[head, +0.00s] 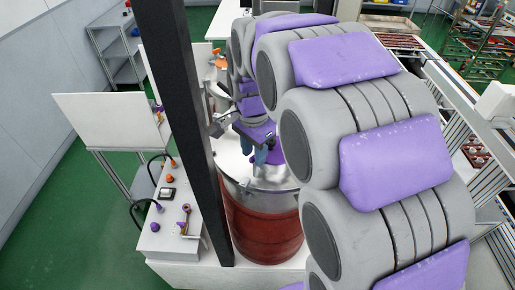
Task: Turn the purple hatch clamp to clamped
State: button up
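My gripper (262,153) points down over the metal lid (284,180) of a red drum (262,228). Its blue-grey fingertips are small and partly covered by my arm, so I cannot tell whether they are open or shut. Purple parts show right at the gripper, but I cannot tell a hatch clamp apart from my own wrist there. If the clamp is on the lid, it is hidden behind my gripper and arm, and its position cannot be seen. Whether the fingers touch anything is unclear.
A dark upright post (183,120) stands just left of the drum. A white bench (160,240) at left carries a small lever fitting with purple parts (184,228), an orange knob and black cables. A white panel (108,120) stands behind it. Racks with trays stand at right.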

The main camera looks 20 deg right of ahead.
jog(key=shift+a, duration=0.7)
jog(key=shift+c, duration=1.3)
jog(key=shift+d, duration=0.15)
jog(key=shift+c, duration=0.9)
jog(key=shift+s+d, duration=0.1)
jog(key=shift+d, duration=0.75)
grip_shut()
jog(key=shift+w+d, duration=0.25)
jog(key=shift+d, duration=0.05)
jog(key=shift+a, duration=0.1)
